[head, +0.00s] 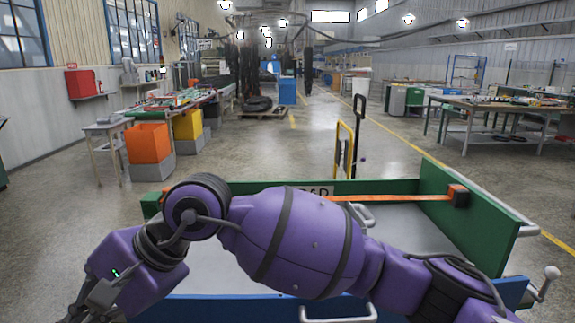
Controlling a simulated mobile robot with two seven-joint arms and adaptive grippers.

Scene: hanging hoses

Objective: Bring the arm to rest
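One purple arm of mine comes in from the lower right and reaches across the front of the head view to the lower left. It is my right arm, bent at a dark-ringed joint. Its gripper (88,302) is at the bottom left corner, pointing down, with its fingertips cut off by the frame edge. I cannot tell whether it is open or shut, and I see nothing in it. My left arm and gripper are not in view. The arm lies in front of a cart (405,228) and hides much of its bed.
The cart has green walls, a blue front side and an orange strap (395,198). A yellow-handled trolley (344,150) stands behind it. Orange bins (148,144) and a workbench are at the left. Dark hoses (248,70) hang at the back. A table (505,108) stands right. Open floor lies between.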

